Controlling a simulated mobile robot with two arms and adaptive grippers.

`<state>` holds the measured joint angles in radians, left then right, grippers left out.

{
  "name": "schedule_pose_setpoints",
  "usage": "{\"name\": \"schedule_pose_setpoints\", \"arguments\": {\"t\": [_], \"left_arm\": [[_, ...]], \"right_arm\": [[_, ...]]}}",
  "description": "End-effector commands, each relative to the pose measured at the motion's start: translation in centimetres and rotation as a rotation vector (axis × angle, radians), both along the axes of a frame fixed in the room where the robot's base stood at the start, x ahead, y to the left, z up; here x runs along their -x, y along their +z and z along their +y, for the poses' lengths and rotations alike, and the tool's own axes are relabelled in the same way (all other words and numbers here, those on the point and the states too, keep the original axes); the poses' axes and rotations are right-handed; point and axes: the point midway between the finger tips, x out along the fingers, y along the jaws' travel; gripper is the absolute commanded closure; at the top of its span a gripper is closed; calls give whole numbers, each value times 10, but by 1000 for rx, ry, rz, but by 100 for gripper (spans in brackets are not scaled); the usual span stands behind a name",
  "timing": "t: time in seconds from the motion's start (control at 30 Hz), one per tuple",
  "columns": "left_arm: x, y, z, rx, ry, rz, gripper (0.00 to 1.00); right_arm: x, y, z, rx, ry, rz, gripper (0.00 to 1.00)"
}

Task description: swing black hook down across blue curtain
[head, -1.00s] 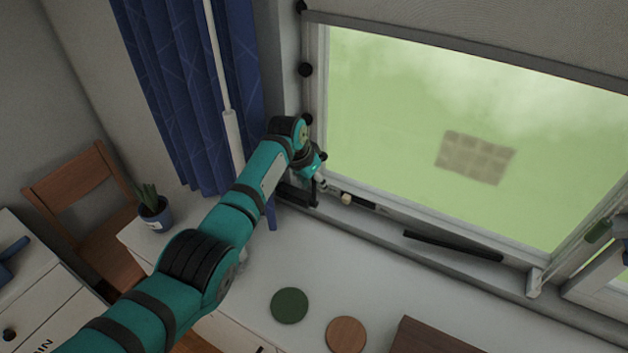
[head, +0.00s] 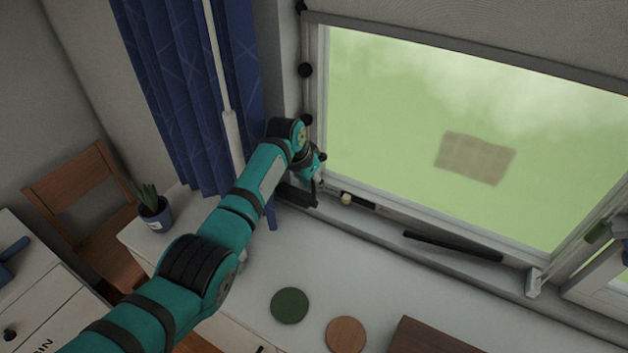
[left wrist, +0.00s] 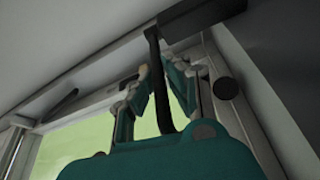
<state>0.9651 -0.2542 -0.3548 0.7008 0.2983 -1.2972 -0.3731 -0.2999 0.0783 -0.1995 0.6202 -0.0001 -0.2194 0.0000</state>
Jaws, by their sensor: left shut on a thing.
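The blue curtain (head: 170,90) hangs in folds left of the window in the head view. My left gripper (head: 319,184) is at the window's lower left corner, right of the curtain and apart from it. The black hook (head: 297,195) shows there as a dark bar beside the gripper, partly hidden by it. In the left wrist view, the hook's curved black arm (left wrist: 158,85) runs between the fingers of my left gripper (left wrist: 168,75), from a dark block at the top. The gripper is shut on it. My right gripper is in neither view.
A white counter (head: 250,265) lies below the window, with a potted plant (head: 155,212), a green disc (head: 289,306) and a wooden disc (head: 346,335). A black bar (head: 452,246) lies along the sill. A wooden chair (head: 85,210) stands left.

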Motion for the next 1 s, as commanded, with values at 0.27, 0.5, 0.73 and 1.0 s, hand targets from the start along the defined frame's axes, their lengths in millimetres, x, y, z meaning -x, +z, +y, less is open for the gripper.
{"name": "schedule_pose_setpoints", "arguments": {"t": [0.27,0.5,0.73,1.0], "left_arm": [[8,1,6,53,1,-81,100],[19,-4,13,133,1,-201,100],[30,-11,21,229,0,-346,100],[39,-16,26,305,-1,-459,100]], "right_arm": [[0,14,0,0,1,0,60],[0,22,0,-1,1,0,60],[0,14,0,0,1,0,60],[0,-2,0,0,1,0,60]]}}
